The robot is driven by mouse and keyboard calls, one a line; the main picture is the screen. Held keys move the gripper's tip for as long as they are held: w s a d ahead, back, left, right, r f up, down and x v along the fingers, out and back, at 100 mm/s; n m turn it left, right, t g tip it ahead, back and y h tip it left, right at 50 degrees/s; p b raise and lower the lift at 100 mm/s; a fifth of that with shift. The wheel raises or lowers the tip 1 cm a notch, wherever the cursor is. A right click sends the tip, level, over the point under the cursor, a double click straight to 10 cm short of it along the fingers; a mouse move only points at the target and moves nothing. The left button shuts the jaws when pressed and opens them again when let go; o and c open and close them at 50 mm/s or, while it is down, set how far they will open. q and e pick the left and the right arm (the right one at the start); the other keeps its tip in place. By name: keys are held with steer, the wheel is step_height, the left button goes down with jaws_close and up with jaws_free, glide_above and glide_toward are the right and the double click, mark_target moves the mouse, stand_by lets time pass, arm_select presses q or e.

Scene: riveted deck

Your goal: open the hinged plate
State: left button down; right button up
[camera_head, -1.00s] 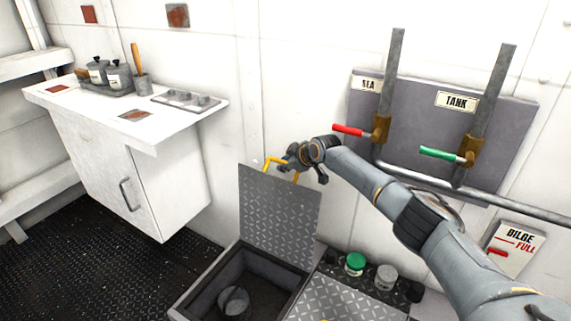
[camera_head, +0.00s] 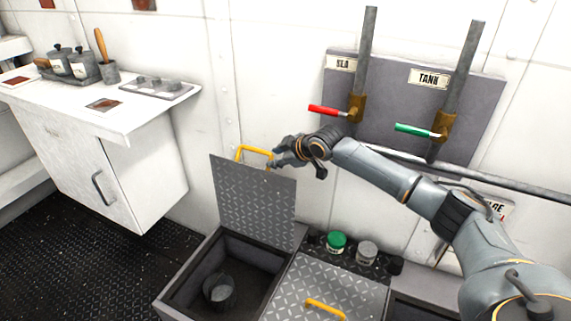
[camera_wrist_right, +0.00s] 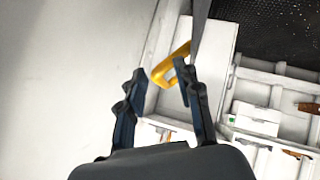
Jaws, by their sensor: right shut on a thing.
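The hinged plate (camera_head: 254,205) is grey tread metal with a yellow handle (camera_head: 252,150) at its top edge. It stands raised, nearly upright, at the back of an open bin (camera_head: 176,292). My right gripper (camera_head: 277,157) is at the right end of that handle and is shut on it. In the right wrist view the handle (camera_wrist_right: 172,66) lies by the right-hand finger, and the plate (camera_wrist_right: 200,22) shows edge-on. My left gripper is not in view.
A dark cup (camera_head: 219,290) sits in the bin. A closed plate (camera_head: 340,292) with a yellow handle lies beside it. A green-lidded jar (camera_head: 336,242) and a grey jar (camera_head: 366,252) stand behind. A white cabinet (camera_head: 110,165) is at left, pipe levers (camera_head: 330,110) above.

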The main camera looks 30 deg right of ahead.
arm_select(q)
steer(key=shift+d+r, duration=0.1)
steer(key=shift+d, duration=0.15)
arm_select(e)
steer(key=s+d, duration=0.1)
steer(key=s, duration=0.1)
steer(key=s+d+f, duration=0.1)
steer(key=shift+s+d, duration=0.35)
steer(key=shift+s, duration=0.05)
